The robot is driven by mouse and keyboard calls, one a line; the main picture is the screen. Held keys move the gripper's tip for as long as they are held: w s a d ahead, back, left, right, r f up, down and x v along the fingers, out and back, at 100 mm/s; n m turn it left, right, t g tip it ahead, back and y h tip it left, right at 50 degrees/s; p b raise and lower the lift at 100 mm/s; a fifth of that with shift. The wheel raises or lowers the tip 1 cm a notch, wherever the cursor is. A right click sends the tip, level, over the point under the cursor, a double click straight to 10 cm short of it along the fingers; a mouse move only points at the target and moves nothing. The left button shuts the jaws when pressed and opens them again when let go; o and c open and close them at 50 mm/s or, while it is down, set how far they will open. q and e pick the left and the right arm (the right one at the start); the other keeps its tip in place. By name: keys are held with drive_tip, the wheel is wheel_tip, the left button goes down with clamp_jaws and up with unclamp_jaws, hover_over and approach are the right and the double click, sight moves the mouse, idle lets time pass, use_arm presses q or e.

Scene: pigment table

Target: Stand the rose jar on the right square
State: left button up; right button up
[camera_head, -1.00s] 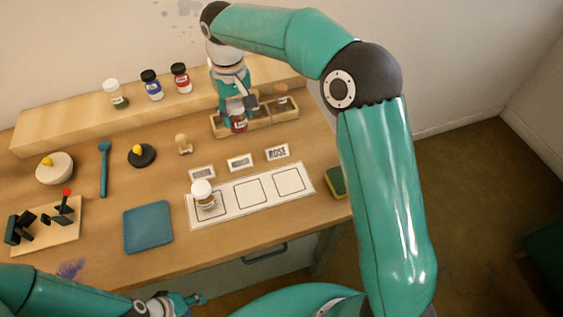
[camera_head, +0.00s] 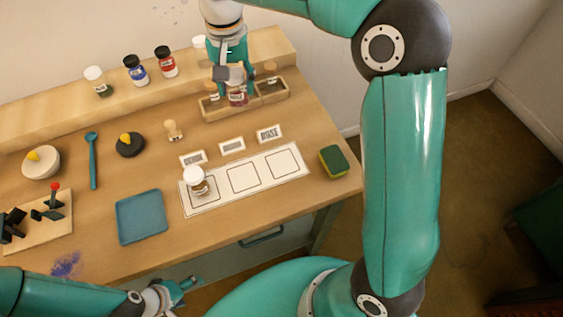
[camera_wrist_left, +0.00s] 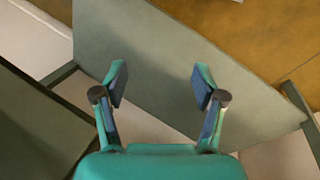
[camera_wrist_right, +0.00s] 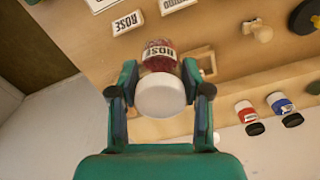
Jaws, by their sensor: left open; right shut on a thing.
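The rose jar (camera_wrist_right: 160,57), with a white lid, red contents and a ROSE label, is between the fingers of my right gripper (camera_wrist_right: 160,95). In the head view the rose jar (camera_head: 238,96) is at the wooden rack (camera_head: 246,110); whether its base is clear of the rack cannot be told. My right gripper (camera_head: 234,84) is shut on it. The right square (camera_head: 282,164) is empty, on the white strip (camera_head: 216,201) below the ROSE card (camera_head: 269,134). My left gripper (camera_wrist_left: 160,85) is open and empty, low in front of the table; it also shows in the head view (camera_head: 188,288).
A white-lidded jar (camera_head: 196,182) stands on the left square; the middle square is empty. A sponge (camera_head: 333,161) lies right of the strip, a blue tray (camera_head: 141,217) left. More jars stand in the rack and on the back shelf (camera_head: 50,117).

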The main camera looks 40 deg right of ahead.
drive_tip(key=s+d+r+m+b, duration=0.1)
drive_tip(key=s+d+r+m, duration=0.15)
drive_tip(key=s+m, duration=0.4)
drive_tip(key=s+d+r+m, duration=0.1)
drive_tip(key=s+r+m, duration=0.35)
drive_tip(key=m, duration=0.25)
drive_tip(key=shift+m, duration=0.35)
drive_tip(key=shift+s+a+f+b, duration=0.1)
drive_tip(key=shift+s+f+b, duration=0.1)
drive_tip(key=shift+f, duration=3.1)
drive_tip(key=shift+s+a+f+b, duration=0.1)
drive_tip(key=shift+s+f+b, duration=0.15)
drive_tip(key=shift+f, duration=3.05)
drive_tip(key=shift+s+f+b, duration=0.15)
drive_tip(key=shift+f+b, duration=0.05)
drive_tip(key=shift+f, duration=3.1)
drive_tip(key=shift+f, duration=0.1)
drive_tip(key=o, duration=1.2)
wheel_tip(320, 180, up, 12)
drive_tip(key=shift+r+p, duration=0.1)
drive_tip(key=shift+p, duration=0.2)
